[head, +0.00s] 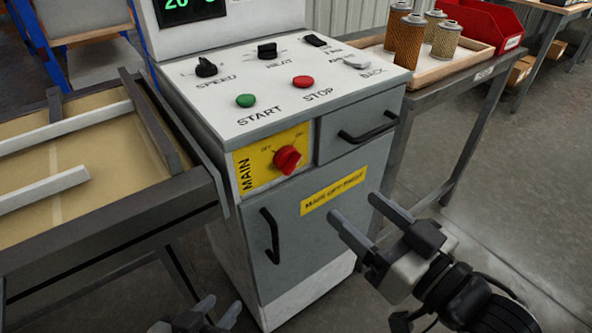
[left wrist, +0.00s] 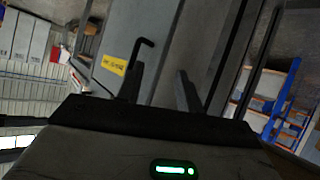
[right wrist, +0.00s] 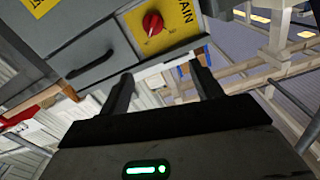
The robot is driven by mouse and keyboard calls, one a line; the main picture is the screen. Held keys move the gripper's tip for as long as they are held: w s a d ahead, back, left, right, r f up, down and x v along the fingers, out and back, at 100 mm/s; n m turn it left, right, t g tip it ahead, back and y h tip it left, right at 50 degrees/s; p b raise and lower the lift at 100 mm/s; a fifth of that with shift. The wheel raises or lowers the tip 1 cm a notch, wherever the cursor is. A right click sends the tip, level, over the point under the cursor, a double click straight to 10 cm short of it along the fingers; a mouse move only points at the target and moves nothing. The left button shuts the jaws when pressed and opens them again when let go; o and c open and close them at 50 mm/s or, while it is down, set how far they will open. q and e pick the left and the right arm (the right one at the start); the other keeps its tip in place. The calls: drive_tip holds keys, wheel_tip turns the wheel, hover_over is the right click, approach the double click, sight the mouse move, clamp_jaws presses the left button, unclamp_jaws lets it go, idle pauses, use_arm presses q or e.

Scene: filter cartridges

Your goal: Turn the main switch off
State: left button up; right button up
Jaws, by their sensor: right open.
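The main switch is a red rotary knob (head: 287,160) on a yellow plate (head: 246,182) marked MAIN, OFF and ON, on the front of the grey cabinet. I cannot tell clearly which mark the knob points at. My right gripper (head: 354,206) is open and empty, below and to the right of the knob, apart from it. In the right wrist view the red knob (right wrist: 152,22) lies beyond the spread fingers, near the top edge. My left gripper (head: 221,307) is low at the bottom edge of the head view; the left wrist view shows its fingers apart and empty.
The sloping panel above holds a green START button (head: 245,101), a red STOP button (head: 303,82) and several black knobs. A drawer handle (head: 368,135) and a door handle (head: 270,235) stick out. A conveyor frame (head: 190,200) stands left; a cartridge tray (head: 478,65) stands right.

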wheel_tip(320, 180, down, 2)
drive_tip(key=b, duration=0.3)
approach(294, 168)
drive_tip(key=x, duration=0.8)
drive_tip(key=shift+w+a, duration=0.15)
drive_tip(key=shift+w, duration=0.1)
drive_tip(key=shift+w+a, duration=0.3)
drive_tip(key=shift+w, duration=0.15)
use_arm(q)
drive_tip(key=f, duration=0.3)
drive_tip(key=shift+d+f, duration=0.35)
drive_tip(key=shift+d, duration=0.05)
drive_tip(key=shift+s+r, duration=0.1)
use_arm(e)
drive_tip(key=c, duration=1)
